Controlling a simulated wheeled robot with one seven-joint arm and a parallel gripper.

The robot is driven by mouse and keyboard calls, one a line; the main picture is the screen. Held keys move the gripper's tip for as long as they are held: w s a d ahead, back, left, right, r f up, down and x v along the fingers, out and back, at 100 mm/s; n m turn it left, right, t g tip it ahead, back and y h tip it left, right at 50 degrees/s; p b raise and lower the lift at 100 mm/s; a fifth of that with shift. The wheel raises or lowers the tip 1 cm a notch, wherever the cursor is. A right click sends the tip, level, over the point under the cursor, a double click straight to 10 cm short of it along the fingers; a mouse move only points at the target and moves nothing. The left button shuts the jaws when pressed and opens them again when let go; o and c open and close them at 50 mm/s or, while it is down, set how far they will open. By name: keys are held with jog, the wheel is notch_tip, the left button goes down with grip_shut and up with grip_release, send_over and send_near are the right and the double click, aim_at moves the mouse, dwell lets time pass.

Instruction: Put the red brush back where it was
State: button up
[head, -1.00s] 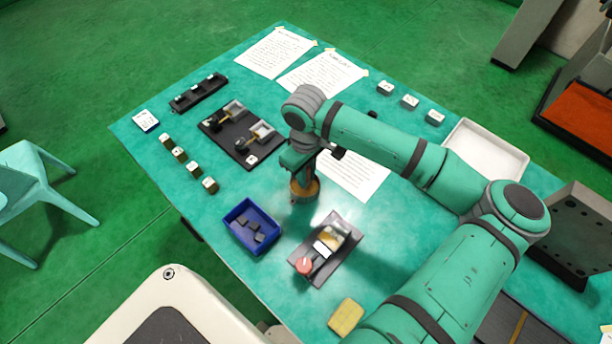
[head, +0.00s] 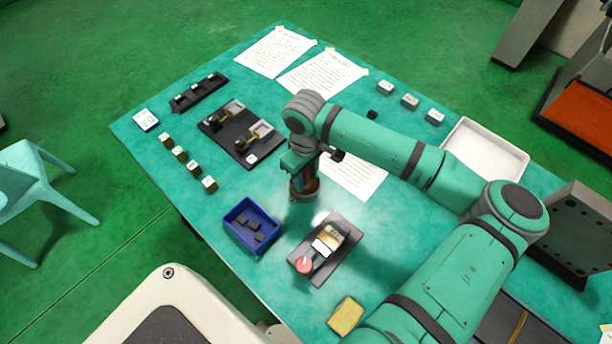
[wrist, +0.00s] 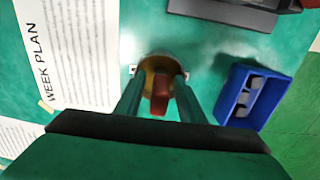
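The red brush stands upright with its red handle (wrist: 160,98) pointing up between my fingers in the wrist view. Its round brown body (wrist: 158,66) shows beyond the handle, level with the fingertips. My gripper (wrist: 160,76) points down with one finger on each side of the brush. Gaps show beside the handle; whether the fingers press on the body is unclear. In the head view my gripper (head: 303,180) is over the table between the blue bin and the white paper, with the reddish-brown brush (head: 306,186) at its tips. Whether the brush touches the table is hard to tell.
A blue bin (head: 233,212) with dark blocks lies left of the brush. A dark plate (head: 349,227) with a red-knobbed device is in front. A yellow block (head: 346,316) lies near the front edge. A dark fixture board (head: 222,137) and a white tray (head: 458,140) are farther off.

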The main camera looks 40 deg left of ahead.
notch_tip(320, 180, up, 12)
jog(key=shift+r, duration=0.15)
dwell(0.3)
dwell(0.5)
